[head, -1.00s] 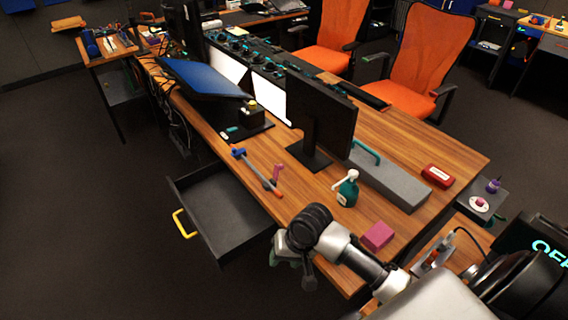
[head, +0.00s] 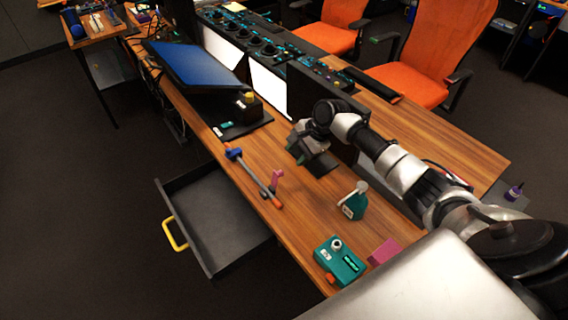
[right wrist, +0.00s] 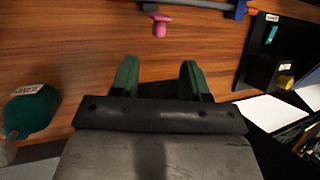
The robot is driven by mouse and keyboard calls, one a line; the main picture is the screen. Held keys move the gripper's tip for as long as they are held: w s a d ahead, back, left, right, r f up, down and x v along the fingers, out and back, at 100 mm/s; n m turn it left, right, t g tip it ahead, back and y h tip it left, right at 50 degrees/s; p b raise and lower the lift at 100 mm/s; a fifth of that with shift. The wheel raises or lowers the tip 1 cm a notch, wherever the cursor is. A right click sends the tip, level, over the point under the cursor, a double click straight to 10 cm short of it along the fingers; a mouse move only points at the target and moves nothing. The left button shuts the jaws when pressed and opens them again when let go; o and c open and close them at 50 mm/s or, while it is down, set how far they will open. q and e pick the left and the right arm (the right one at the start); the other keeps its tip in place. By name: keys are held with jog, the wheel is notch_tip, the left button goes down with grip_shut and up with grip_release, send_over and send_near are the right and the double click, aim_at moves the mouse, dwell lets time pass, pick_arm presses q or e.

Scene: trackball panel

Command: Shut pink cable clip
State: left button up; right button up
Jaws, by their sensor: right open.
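The pink cable clip (head: 277,179) sits near the front table edge, at a grey bar with blue and orange ends. Its pink part stands up from the bar in the head view. In the right wrist view the pink clip (right wrist: 160,24) shows at the top, ahead of the fingers. My right gripper (head: 308,152) is over the table, behind the clip and in front of the monitor. In the right wrist view its two green fingers (right wrist: 158,72) are apart with nothing between them. The gripper is clear of the clip. My left gripper is not in view.
A teal bottle (head: 354,203) stands right of the clip. A teal box with a knob (head: 338,262) and a pink block (head: 384,251) are at the near corner. An open drawer (head: 215,220) juts out below the front edge. The monitor (head: 335,95) stands behind.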

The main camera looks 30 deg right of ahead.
aim_at(283, 171)
jog(key=x, duration=0.5)
jog(key=shift+s+a+f, duration=0.1)
jog(key=shift+s+a, duration=0.05)
jog(key=shift+a, duration=0.05)
jog(key=x, duration=0.3)
jog(key=shift+f, duration=0.1)
jog(key=shift+w+f, duration=0.1)
jog(key=shift+w, duration=0.1)
jog(key=shift+c, duration=2.1)
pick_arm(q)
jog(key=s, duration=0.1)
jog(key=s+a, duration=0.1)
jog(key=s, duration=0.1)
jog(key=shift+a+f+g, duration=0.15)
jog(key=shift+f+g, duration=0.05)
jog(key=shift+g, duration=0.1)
pick_arm(e)
grip_shut()
